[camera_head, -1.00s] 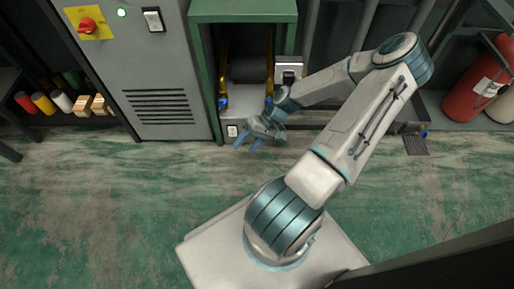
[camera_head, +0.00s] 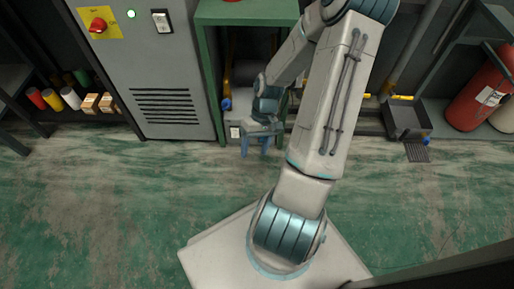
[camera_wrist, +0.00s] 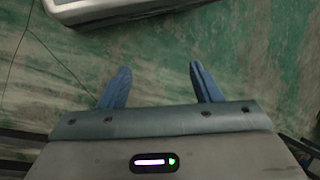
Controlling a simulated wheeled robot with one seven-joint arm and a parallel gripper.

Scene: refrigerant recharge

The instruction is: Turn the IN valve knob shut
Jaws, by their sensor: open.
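My gripper (camera_head: 255,150) is open and empty, its two blue fingers pointing down in front of the green frame (camera_head: 213,85). In the wrist view my gripper (camera_wrist: 160,72) has its fingers apart, with only floor between them. A small blue knob (camera_head: 226,104) sits at the foot of a brass pipe (camera_head: 228,75), left of my gripper and apart from it. No label is readable, so I cannot tell whether it is the IN valve knob. My arm hides the right part of the green frame.
A grey cabinet (camera_head: 173,60) with a red switch (camera_head: 98,25) stands at left. Low shelves hold coloured cans (camera_head: 70,98) and small boxes (camera_head: 107,103). The green floor (camera_head: 110,210) in front is clear.

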